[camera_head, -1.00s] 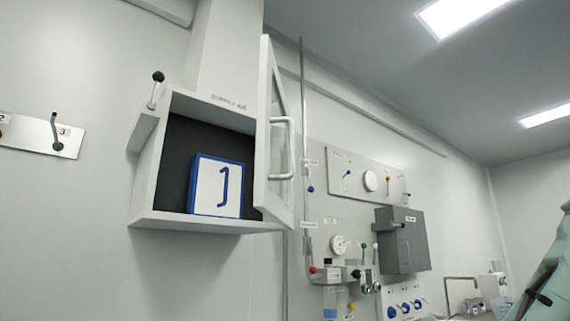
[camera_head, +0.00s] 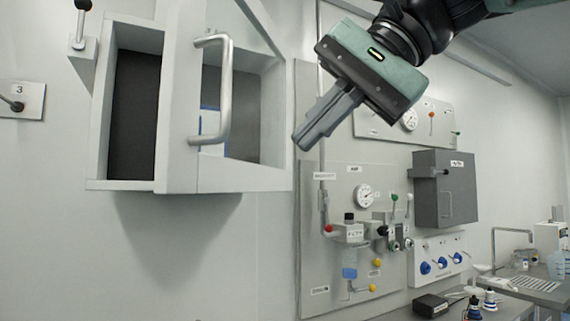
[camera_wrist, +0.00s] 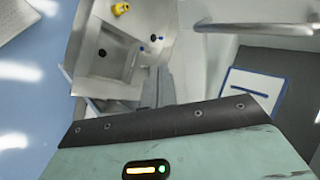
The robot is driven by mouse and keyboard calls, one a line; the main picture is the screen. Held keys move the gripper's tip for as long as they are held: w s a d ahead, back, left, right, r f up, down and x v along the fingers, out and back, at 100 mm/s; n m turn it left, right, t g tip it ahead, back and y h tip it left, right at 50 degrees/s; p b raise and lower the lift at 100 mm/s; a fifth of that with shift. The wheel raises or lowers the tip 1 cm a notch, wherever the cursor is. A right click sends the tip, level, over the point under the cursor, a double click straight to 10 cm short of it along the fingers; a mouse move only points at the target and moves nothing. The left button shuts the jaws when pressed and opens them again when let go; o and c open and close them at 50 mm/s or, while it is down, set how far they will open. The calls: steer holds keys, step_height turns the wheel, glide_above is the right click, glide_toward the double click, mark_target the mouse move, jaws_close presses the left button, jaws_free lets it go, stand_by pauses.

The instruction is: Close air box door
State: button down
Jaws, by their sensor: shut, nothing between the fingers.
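The air box (camera_head: 128,120) is a light grey wall box with a dark inside, at the left in the head view. Its door (camera_head: 176,110) is ajar, with a window and a grey bar handle (camera_head: 226,90). Part of the blue-edged panel inside shows through the window. My gripper (camera_head: 305,140) is shut and empty, to the right of the door and apart from the handle. In the wrist view, the shut fingers (camera_wrist: 158,88) point away from me. The handle (camera_wrist: 258,27) crosses the upper right there, with the blue-edged white panel (camera_wrist: 250,92) below it.
A lever with a black knob (camera_head: 82,8) stands at the box's left. To the right are a wall panel with gauge (camera_head: 364,195) and valves, a dark grey box (camera_head: 446,188), and a counter with a sink (camera_head: 535,284).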

mark_target(180, 168)
steer(key=shift+w+a+f+p, duration=0.5)
steer(key=shift+a+f+p, duration=0.35)
steer(key=shift+a, duration=0.9)
steer(key=shift+w+a+f+p, duration=0.6)
steer(key=shift+a+f, duration=0.4)
steer(key=shift+a, duration=0.75)
steer(key=shift+w+a+f+p, duration=0.45)
steer(key=shift+a+f+p, duration=0.4)
steer(key=shift+a, duration=0.9)
steer(key=shift+a, duration=0.15)
